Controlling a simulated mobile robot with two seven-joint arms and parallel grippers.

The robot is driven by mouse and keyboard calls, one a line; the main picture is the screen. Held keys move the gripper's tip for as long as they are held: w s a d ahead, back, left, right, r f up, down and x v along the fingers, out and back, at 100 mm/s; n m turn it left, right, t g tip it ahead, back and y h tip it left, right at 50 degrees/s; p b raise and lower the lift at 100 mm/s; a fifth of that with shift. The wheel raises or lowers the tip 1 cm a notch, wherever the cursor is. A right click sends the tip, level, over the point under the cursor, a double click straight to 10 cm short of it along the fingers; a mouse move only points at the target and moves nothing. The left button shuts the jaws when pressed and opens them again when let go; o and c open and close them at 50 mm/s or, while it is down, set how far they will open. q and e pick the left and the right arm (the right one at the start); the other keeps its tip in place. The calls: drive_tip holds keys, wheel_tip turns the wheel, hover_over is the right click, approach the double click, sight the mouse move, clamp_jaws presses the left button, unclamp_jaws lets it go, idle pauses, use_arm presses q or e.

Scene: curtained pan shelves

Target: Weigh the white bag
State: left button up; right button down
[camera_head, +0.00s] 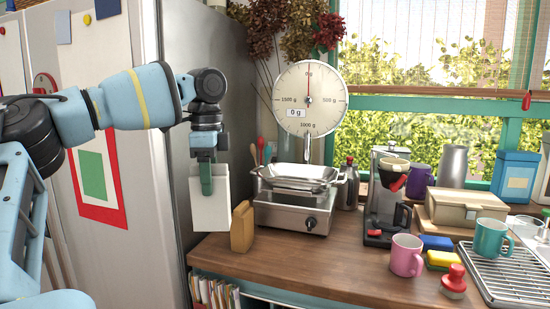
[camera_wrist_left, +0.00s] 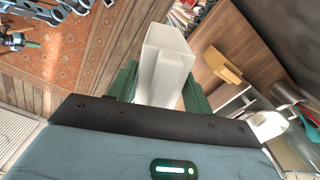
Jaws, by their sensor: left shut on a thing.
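My left gripper (camera_head: 206,180) is shut on the white bag (camera_head: 210,212), which hangs upright from its green fingers. The bag is at the left end of the counter, beside the fridge and left of the scale. In the left wrist view, the white bag (camera_wrist_left: 165,55) sits between the two green fingers (camera_wrist_left: 160,88). The kitchen scale has a metal pan (camera_head: 298,176) on a silver base (camera_head: 290,213) with a knob. Its round dial (camera_head: 310,97) stands above and reads 0 g. The pan looks empty. My right gripper is out of view.
A tan bag (camera_head: 242,228) stands on the wooden counter (camera_head: 300,262), just right of the white bag; it also shows in the left wrist view (camera_wrist_left: 221,66). A coffee maker (camera_head: 385,200) and pink mug (camera_head: 405,255) stand right of the scale. The counter's front middle is clear.

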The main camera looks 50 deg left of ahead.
sight(194, 231)
use_arm(q)
drive_tip(key=s+f+n, duration=0.1)
drive_tip(key=f, duration=0.1)
drive_tip(key=s+a+f+n, duration=0.1)
drive_tip(key=f, duration=0.1)
drive_tip(key=s+a+f, duration=0.1)
drive_tip(key=f, duration=0.1)
drive_tip(key=shift+a+f+n, duration=0.25)
drive_tip(key=shift+n, duration=0.15)
drive_tip(key=f, duration=0.2)
drive_tip(key=f+n, duration=0.1)
drive_tip(key=f, duration=0.1)
drive_tip(key=f+n, duration=0.1)
drive_tip(key=f, duration=0.1)
drive_tip(key=shift+s+f, duration=0.15)
drive_tip(key=shift+s, duration=0.1)
drive_tip(key=d+f+n, duration=0.3)
drive_tip(key=d+f, duration=0.6)
drive_tip(key=f, duration=0.4)
drive_tip(key=w+d+f, duration=0.1)
drive_tip(key=d+f, duration=0.1)
drive_tip(key=d, duration=1.1)
drive_tip(key=w+d+f, duration=0.1)
drive_tip(key=d+f, duration=0.1)
drive_tip(key=d, duration=1.2)
drive_tip(key=shift+w+d, duration=0.25)
